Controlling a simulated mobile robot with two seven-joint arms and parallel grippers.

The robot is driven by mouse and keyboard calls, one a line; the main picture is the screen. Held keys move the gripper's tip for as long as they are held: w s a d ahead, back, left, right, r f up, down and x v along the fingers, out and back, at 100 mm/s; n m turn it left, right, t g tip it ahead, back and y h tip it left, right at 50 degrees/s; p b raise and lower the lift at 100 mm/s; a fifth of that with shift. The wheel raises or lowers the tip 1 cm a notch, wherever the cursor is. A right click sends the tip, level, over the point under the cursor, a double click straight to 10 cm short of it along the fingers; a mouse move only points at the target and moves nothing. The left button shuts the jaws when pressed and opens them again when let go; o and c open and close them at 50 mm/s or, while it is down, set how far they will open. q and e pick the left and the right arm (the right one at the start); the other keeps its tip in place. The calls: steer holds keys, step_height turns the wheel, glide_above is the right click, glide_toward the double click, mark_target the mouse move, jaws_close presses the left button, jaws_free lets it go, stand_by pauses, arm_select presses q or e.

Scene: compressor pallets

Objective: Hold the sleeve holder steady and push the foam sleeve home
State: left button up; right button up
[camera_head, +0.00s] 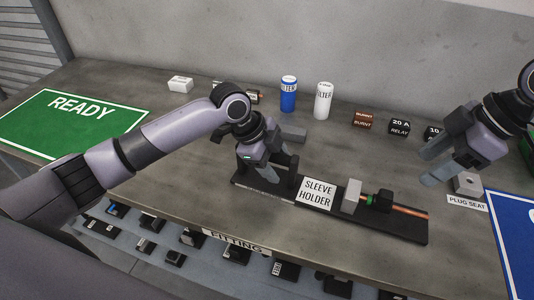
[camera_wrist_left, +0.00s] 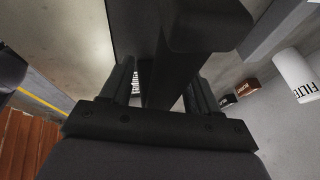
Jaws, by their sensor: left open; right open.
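The sleeve holder (camera_head: 408,233) is a long black base on the bench, with a "SLEEVE HOLDER" label, a grey block (camera_head: 351,196) and a copper rod (camera_head: 410,211). A black piece, seemingly the foam sleeve (camera_head: 380,201), sits around the rod, with a green band (camera_head: 369,200) between it and the block. My left gripper (camera_head: 278,165) is open at the holder's left end, by a dark upright part. In the left wrist view a large dark shape (camera_wrist_left: 165,50) stands between the fingers; contact cannot be told. My right gripper (camera_head: 437,163) is open and empty, above and right of the holder.
A plug seat (camera_head: 467,184) stands under the right gripper. Behind are a blue filter (camera_head: 288,95), a white filter (camera_head: 323,101), a burnt relay (camera_head: 363,120) and a 20 A relay (camera_head: 399,127). A green READY mat (camera_head: 65,125) lies left, a blue mat (camera_head: 515,235) right.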

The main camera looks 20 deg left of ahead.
arm_select(q)
steer(key=v, duration=1.2)
steer(key=shift+f, duration=0.1)
